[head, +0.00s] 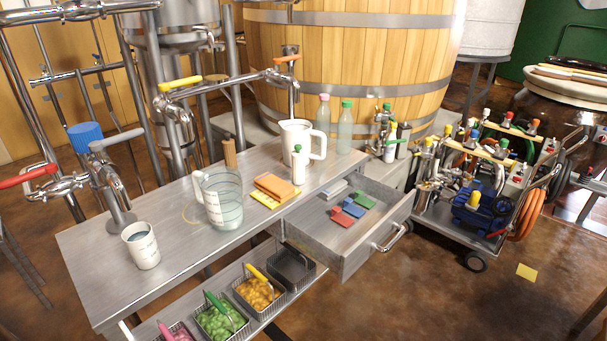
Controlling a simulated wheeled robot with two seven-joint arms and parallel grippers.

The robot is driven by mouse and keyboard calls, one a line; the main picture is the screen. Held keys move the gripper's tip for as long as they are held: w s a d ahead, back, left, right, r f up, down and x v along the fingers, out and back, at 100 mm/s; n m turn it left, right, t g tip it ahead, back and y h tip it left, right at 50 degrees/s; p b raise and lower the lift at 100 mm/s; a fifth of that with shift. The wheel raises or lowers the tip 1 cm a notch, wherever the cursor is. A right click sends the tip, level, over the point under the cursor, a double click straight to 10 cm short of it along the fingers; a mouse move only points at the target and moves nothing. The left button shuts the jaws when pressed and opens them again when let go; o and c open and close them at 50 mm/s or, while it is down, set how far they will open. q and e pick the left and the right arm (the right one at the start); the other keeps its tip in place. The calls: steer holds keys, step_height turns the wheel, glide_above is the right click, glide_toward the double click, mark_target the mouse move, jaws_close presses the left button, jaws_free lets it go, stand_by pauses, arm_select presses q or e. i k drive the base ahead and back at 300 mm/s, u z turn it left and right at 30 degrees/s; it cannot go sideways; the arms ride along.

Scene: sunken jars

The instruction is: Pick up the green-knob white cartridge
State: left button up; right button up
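A white cartridge with a green knob (299,167) stands upright on the grey workbench (170,255), in front of a large white mug (297,138). Another white cylinder with a dark band and a coloured top (390,145) stands farther back, near the wooden barrel. Neither of my grippers shows in the head view.
A clear pitcher (224,200) and a white cup (140,246) stand on the bench's left half. An open drawer (342,262) holds coloured blocks. Wire baskets (242,327) sit below. Two bottles (345,128) stand behind. A cart (432,215) with coloured knobs is at right.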

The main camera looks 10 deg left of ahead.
mark_target(298, 157)
steer(key=z, duration=0.7)
steer(key=i, duration=0.75)
steer(key=z, duration=0.6)
steer(key=i, duration=0.8)
steer(key=u, duration=0.55)
